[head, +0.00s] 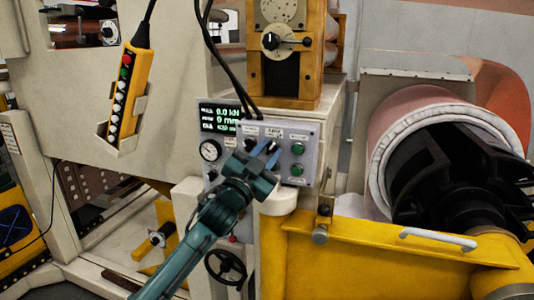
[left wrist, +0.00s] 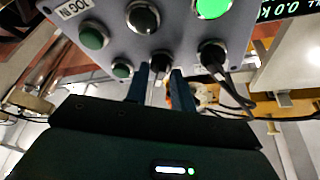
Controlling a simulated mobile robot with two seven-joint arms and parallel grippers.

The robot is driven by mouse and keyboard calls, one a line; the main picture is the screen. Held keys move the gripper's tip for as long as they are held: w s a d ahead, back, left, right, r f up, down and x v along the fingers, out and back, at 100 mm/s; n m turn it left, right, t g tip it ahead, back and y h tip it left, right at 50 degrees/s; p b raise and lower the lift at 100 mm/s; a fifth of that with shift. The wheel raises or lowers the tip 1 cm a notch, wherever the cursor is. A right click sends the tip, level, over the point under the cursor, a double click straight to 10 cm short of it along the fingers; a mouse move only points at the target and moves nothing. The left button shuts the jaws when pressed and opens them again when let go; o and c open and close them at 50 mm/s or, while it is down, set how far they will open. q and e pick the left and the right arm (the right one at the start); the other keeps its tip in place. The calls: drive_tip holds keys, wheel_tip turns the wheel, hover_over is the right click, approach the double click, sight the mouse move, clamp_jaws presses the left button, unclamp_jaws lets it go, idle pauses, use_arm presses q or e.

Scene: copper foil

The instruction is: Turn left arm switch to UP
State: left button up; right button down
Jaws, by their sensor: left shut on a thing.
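The grey control panel (head: 310,160) stands in the middle of the head view. My left gripper (head: 269,155) reaches it from below left. In the left wrist view, my gripper's two blue fingers (left wrist: 160,82) are shut on a black switch (left wrist: 160,61), one finger on each side of it. Its label is too small to read in the head view, and I cannot tell which way it points. A second black switch (left wrist: 212,55) sits beside it, outside the fingers; it also shows in the head view (head: 250,144). My right gripper is not in view.
Green buttons (head: 297,149) sit right of the switches. A lit display (head: 222,117) and a round gauge (head: 210,150) are on the left. Black cables hang above the panel. A yellow pendant (head: 129,90) hangs further left. A yellow machine frame (head: 350,262) stands at the lower right.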

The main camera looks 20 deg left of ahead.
use_arm(q)
drive_tip(key=o, duration=0.6)
drive_tip(key=shift+b+v, duration=1.7)
drive_tip(key=shift+v, duration=4.85)
drive_tip(key=shift+a, duration=0.1)
drive_tip(key=s+d+f+n+g+y, duration=0.1)
drive_tip(key=s+f+n+g, duration=0.15)
drive_tip(key=f, duration=0.75)
drive_tip(key=s+d+f+n+g, duration=0.1)
drive_tip(key=s+d+f+g, duration=0.15)
drive_tip(key=f, duration=0.75)
drive_tip(key=s+d+f+n+g, duration=0.1)
drive_tip(key=s+f+g, duration=0.1)
drive_tip(key=s+f, duration=0.4)
drive_tip(key=s+d+f+n+g, duration=0.1)
drive_tip(key=s+f, duration=0.5)
drive_tip(key=s+d+f+n+g+y, duration=0.1)
drive_tip(key=s+f+g, duration=0.1)
drive_tip(key=s+f, duration=0.3)
drive_tip(key=shift+s+d+f+g, duration=0.15)
drive_tip(key=shift+s+d+f, duration=0.05)
drive_tip(key=shift+f, duration=0.3)
drive_tip(key=shift+s+d+f+g, duration=0.15)
drive_tip(key=shift+s+d+f, duration=0.05)
drive_tip(key=shift+f, duration=0.3)
